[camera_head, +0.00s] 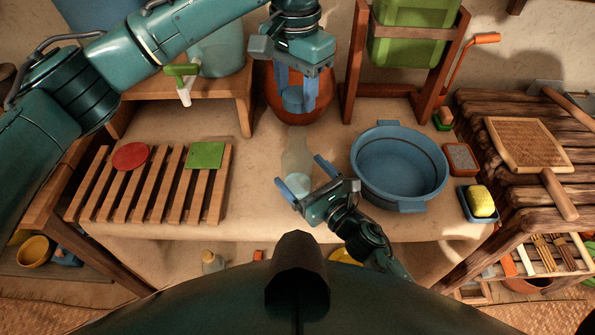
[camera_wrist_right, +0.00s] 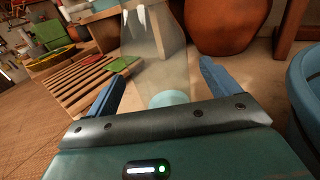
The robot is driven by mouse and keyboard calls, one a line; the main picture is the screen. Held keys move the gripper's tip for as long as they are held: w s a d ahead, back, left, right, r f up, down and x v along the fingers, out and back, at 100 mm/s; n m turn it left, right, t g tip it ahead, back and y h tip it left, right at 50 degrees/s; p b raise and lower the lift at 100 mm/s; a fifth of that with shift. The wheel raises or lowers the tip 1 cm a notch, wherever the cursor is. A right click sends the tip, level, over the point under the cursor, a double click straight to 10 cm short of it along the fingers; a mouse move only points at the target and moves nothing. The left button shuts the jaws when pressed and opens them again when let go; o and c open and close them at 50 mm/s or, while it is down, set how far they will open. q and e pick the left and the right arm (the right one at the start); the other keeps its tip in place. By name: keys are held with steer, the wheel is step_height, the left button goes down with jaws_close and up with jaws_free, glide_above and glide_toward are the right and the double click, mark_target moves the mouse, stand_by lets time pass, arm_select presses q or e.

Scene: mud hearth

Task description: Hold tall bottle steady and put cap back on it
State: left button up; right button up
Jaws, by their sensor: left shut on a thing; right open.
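The tall bottle (camera_head: 297,155) is clear and stands upright on the pale worktop, with a light blue part low down. It also shows in the right wrist view (camera_wrist_right: 155,55), between the fingers. My right gripper (camera_head: 305,177) is open, with its blue fingers on either side of the bottle. My left gripper (camera_head: 295,98) points down behind and above the bottle in the head view, shut on a blue cap (camera_head: 292,97). The cap appears apart from the bottle's neck. The exact gap in height is hard to tell.
A blue basin (camera_head: 400,165) stands close right of my right gripper. A round terracotta pot (camera_head: 290,113) is behind the left gripper. A slatted wooden rack (camera_head: 150,200) lies to the left. A yellow sponge (camera_head: 480,201) sits at the right.

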steer(key=shift+x, duration=1.3)
steer(key=c, duration=1.5)
arm_select(q)
steer(key=shift+f, duration=2.5)
steer(key=shift+f, duration=0.9)
steer(key=shift+f, duration=0.55)
